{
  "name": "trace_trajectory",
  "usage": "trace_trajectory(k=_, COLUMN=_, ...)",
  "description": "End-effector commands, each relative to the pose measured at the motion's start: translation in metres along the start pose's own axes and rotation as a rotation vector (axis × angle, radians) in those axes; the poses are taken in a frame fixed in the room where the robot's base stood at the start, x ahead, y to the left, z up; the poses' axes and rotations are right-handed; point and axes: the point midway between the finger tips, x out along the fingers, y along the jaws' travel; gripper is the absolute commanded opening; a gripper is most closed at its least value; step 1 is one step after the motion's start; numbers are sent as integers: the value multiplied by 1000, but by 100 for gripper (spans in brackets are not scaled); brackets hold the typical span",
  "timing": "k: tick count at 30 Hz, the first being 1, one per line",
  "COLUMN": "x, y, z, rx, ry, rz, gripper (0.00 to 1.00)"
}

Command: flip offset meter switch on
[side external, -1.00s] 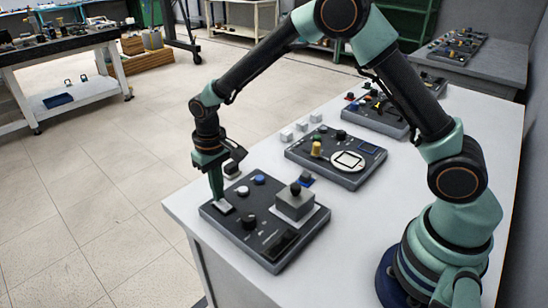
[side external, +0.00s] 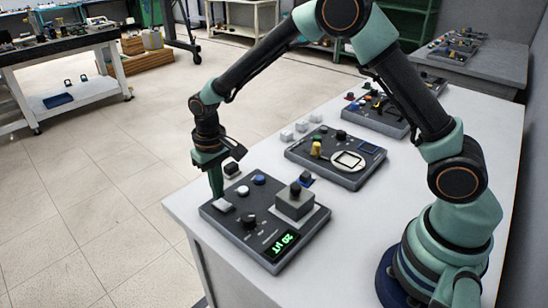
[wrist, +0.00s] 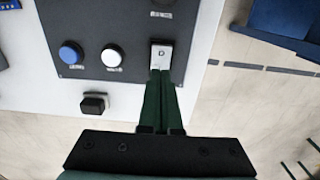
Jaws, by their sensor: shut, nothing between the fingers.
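The dark near panel (side external: 267,226) lies flat at the table's front corner. The white rocker switch (side external: 224,206) is at its left corner; it also shows in the wrist view (wrist: 161,52), with a small dark mark on its face. The panel's display (side external: 282,244) is lit with green characters, seemingly 20 µT. My gripper (side external: 216,196) points down at the switch, fingers shut together and empty. In the wrist view my gripper's fingertips (wrist: 161,74) are at the switch's near edge; I cannot tell whether they touch it.
A blue button (side external: 259,180), a white button (side external: 242,190), a black knob (side external: 249,220) and a grey block (side external: 295,203) are on the same panel. A small black block (side external: 232,169) stands beside it. A second panel (side external: 328,174) lies farther back. Bare table lies at right.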

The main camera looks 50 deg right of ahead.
Motion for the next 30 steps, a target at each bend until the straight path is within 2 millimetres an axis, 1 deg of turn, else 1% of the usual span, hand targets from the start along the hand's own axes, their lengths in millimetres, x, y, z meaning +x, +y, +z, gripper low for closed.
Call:
trace_trajectory(k=3, x=-10, y=0, z=0, rx=0, ry=3, rz=-1, gripper=0)
trace_trajectory(k=21, x=-52, y=0, z=0, rx=0, ry=2, rz=-1, gripper=0)
trace_trajectory(k=25, x=-57, y=0, z=0, rx=0, ry=2, rz=0, gripper=0)
trace_trajectory(k=30, x=-57, y=0, z=0, rx=0, ry=1, rz=0, gripper=0)
